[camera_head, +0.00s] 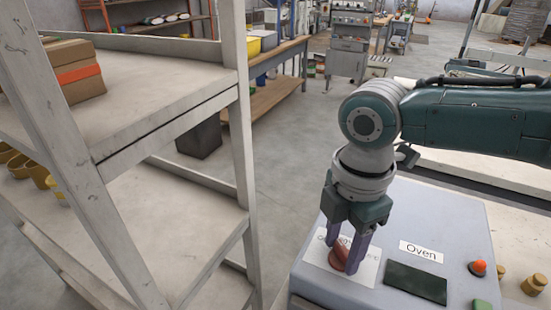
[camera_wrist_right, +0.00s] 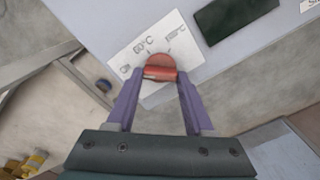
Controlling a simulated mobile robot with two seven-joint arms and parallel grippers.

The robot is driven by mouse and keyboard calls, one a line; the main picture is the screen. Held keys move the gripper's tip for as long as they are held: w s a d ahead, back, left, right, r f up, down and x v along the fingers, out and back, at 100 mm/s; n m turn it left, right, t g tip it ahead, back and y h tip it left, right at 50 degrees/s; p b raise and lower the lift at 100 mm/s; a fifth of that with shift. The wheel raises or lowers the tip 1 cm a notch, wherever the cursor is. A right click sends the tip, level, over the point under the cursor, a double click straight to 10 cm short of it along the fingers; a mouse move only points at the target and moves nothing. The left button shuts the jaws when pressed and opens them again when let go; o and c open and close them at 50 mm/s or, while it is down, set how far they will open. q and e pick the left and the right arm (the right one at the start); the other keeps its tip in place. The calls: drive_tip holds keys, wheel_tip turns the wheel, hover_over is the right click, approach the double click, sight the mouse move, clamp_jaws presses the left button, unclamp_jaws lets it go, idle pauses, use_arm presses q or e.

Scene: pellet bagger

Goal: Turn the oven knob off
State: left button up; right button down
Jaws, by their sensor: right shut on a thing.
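The red oven knob (camera_head: 338,258) is on the sloped grey top of the oven panel (camera_head: 440,215), over a white label plate. It also shows in the wrist view (camera_wrist_right: 160,66), with dial markings, among them "60°C", printed around it. My right gripper (camera_head: 343,256) reaches down from above, and its purple fingers are shut on the knob from both sides. In the wrist view the two fingers (camera_wrist_right: 160,77) flank the knob's raised grip bar. The fingers hide part of the knob and plate in the head view. My left gripper is not in view.
An "Oven" label (camera_head: 421,251), a dark display (camera_head: 416,282) and an orange-red button (camera_head: 478,268) are on the panel to the knob's right. A tall grey shelf rack (camera_head: 190,95) with boxes stands close on the left. Floor shows between rack and panel.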

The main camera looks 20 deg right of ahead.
sight(342, 251)
drive_tip(key=shift+a+n, duration=0.1)
drive_tip(key=shift+n, duration=1)
drive_tip(key=shift+r, duration=0.1)
drive_tip(key=c, duration=0.5)
unclamp_jaws()
drive_tip(key=shift+o, duration=1.1)
wheel_tip(342, 251, up, 10)
